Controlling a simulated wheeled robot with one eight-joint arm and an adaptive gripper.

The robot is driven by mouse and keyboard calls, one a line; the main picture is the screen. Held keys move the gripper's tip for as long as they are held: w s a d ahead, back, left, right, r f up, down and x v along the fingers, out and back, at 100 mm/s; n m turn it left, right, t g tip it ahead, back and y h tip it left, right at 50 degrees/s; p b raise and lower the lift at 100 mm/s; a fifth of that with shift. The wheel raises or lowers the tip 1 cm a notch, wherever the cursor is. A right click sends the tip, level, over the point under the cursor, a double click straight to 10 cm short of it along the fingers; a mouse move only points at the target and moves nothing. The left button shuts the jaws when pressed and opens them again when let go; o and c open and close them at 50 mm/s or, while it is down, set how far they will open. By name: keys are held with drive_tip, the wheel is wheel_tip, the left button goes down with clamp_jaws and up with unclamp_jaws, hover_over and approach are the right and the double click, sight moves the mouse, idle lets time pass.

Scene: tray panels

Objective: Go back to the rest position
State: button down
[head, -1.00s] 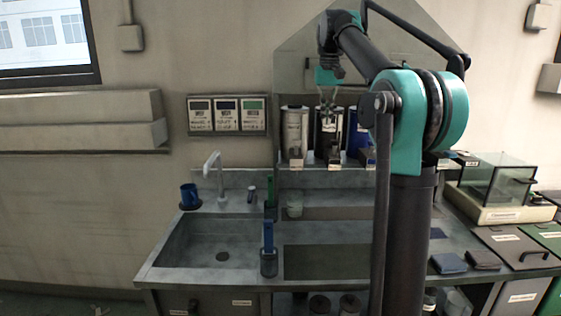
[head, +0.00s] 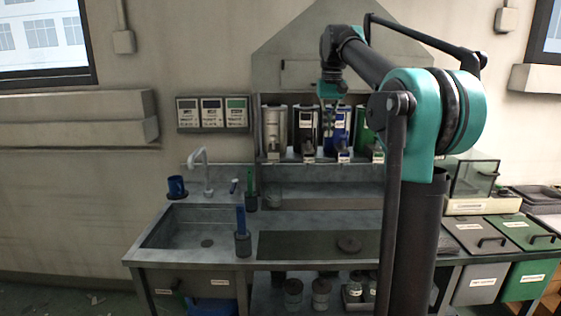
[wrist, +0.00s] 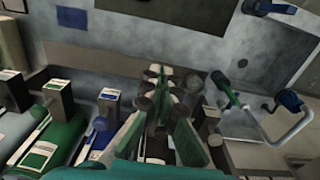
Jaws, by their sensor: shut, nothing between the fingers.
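My gripper (head: 329,108) hangs at the end of my arm in the head view, in front of the blue canister (head: 338,128) on the back shelf. Its fingers are shut and empty. In the wrist view my gripper's green fingers (wrist: 163,98) come together over dark, cluttered shapes that I cannot make out. A white canister (head: 275,130), a black canister (head: 304,128) and a green canister (head: 372,133) stand in the same row. Part of the green one is hidden behind my arm.
The counter holds a sink (head: 190,232), a tap (head: 203,170), a blue mug (head: 177,187) and a blue-handled tool in a holder (head: 242,243). A glass-sided box (head: 470,178) and lidded bins (head: 530,233) stand at right.

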drive_tip(key=s+d+f+t, duration=0.1)
drive_tip(key=s+f, duration=0.5)
drive_tip(key=f, duration=0.5)
drive_tip(key=s+d+f+t, duration=0.1)
drive_tip(key=s+f, duration=0.5)
drive_tip(key=f, duration=0.5)
drive_tip(key=s+d+f+t, duration=0.1)
drive_tip(key=s+f, duration=0.6)
drive_tip(key=f, duration=0.3)
drive_tip(key=shift+s+f, duration=0.1)
drive_tip(key=shift+f, duration=0.3)
drive_tip(key=s+f, duration=0.8)
drive_tip(key=s, duration=0.1)
drive_tip(key=shift+s+d+f+t, duration=0.25)
drive_tip(key=shift+s+d+t, duration=0.05)
drive_tip(key=shift+t, duration=0.1)
